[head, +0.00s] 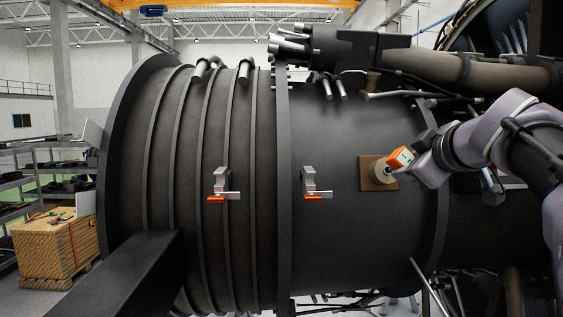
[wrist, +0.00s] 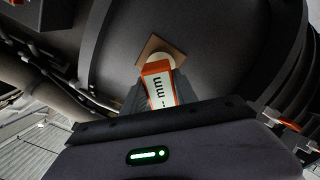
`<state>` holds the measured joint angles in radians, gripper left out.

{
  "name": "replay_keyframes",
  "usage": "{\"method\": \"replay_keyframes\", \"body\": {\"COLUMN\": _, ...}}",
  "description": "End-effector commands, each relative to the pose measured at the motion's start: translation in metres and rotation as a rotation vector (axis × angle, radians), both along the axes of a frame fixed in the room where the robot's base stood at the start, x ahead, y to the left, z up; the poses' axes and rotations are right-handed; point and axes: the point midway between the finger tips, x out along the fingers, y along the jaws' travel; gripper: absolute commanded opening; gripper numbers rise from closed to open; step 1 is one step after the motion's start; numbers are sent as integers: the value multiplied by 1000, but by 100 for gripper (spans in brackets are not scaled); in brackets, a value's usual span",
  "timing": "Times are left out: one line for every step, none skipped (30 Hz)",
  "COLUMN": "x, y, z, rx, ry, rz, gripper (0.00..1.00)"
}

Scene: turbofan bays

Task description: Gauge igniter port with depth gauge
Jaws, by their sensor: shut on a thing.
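The igniter port is a round beige boss (head: 380,173) on a square brown plate (head: 367,182), on the right part of the dark engine casing. In the wrist view the plate (wrist: 176,48) and boss (wrist: 162,57) show at upper centre. The depth gauge (head: 402,157) is an orange block with a white face; its "mm" marking shows in the wrist view (wrist: 160,84). My gripper (head: 413,163) is shut on the gauge and holds it tilted at the boss. In the picture the gauge overlaps the boss; I cannot tell whether its tip touches or enters the port.
Two latches with orange handles (head: 216,199) (head: 318,195) stick out of the casing left of the port. Pipes (head: 470,70) run above my arm. A wooden crate (head: 55,248) stands at far left. The casing between latches and port is clear.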

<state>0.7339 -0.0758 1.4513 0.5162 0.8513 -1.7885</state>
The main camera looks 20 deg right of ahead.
Motion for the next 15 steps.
{"method": "replay_keyframes", "body": {"x": 0, "y": 0, "z": 0, "rx": 0, "ry": 0, "rz": 0, "gripper": 0}}
{"method": "replay_keyframes", "body": {"x": 1, "y": 0, "z": 0, "rx": 0, "ry": 0, "rz": 0, "gripper": 0}}
{"method": "replay_keyframes", "body": {"x": 1, "y": 0, "z": 0, "rx": 0, "ry": 0, "rz": 0, "gripper": 0}}
{"method": "replay_keyframes", "body": {"x": 1, "y": 0, "z": 0, "rx": 0, "ry": 0, "rz": 0, "gripper": 0}}
{"method": "replay_keyframes", "body": {"x": 2, "y": -1, "z": -1, "rx": 0, "ry": 0, "rz": 0, "gripper": 0}}
{"method": "replay_keyframes", "body": {"x": 2, "y": -1, "z": -1, "rx": 0, "ry": 0, "rz": 0, "gripper": 0}}
{"method": "replay_keyframes", "body": {"x": 3, "y": -1, "z": -1, "rx": 0, "ry": 0, "rz": 0, "gripper": 0}}
{"method": "replay_keyframes", "body": {"x": 3, "y": -1, "z": -1, "rx": 0, "ry": 0, "rz": 0, "gripper": 0}}
{"method": "replay_keyframes", "body": {"x": 4, "y": -1, "z": -2, "rx": 0, "ry": 0, "rz": 0, "gripper": 0}}
{"method": "replay_keyframes", "body": {"x": 4, "y": -1, "z": -2, "rx": 0, "ry": 0, "rz": 0, "gripper": 0}}
{"method": "replay_keyframes", "body": {"x": 5, "y": -1, "z": -2, "rx": 0, "ry": 0, "rz": 0, "gripper": 0}}
{"method": "replay_keyframes", "body": {"x": 5, "y": -2, "z": -2, "rx": 0, "ry": 0, "rz": 0, "gripper": 0}}
{"method": "replay_keyframes", "body": {"x": 6, "y": -2, "z": -2, "rx": 0, "ry": 0, "rz": 0, "gripper": 0}}
{"method": "replay_keyframes", "body": {"x": 6, "y": -2, "z": -2, "rx": 0, "ry": 0, "rz": 0, "gripper": 0}}
{"method": "replay_keyframes", "body": {"x": 7, "y": -2, "z": -3, "rx": -1, "ry": 0, "rz": 0, "gripper": 0}}
